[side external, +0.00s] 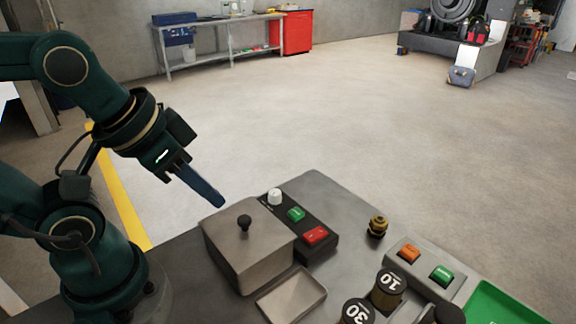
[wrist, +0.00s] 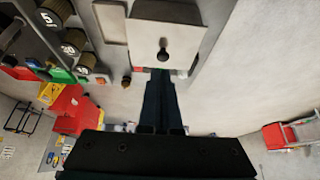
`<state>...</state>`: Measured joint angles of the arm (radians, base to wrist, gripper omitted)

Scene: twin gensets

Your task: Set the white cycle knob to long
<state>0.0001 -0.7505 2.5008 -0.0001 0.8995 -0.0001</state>
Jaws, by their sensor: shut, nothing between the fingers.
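The white cycle knob (side external: 275,197) stands at the far left end of a dark control strip (side external: 318,240) in the side view. Its pointer and the setting it marks are too small to read.
A metal box (side external: 250,250) with a black lid knob (side external: 244,222) stands beside the strip. The strip bears a green button (side external: 296,214) and a red button (side external: 315,235). A brass fitting (side external: 377,226), black weights marked 10 (side external: 388,287) and 30 (side external: 357,311), and a two-button panel (side external: 425,263) are to the right.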

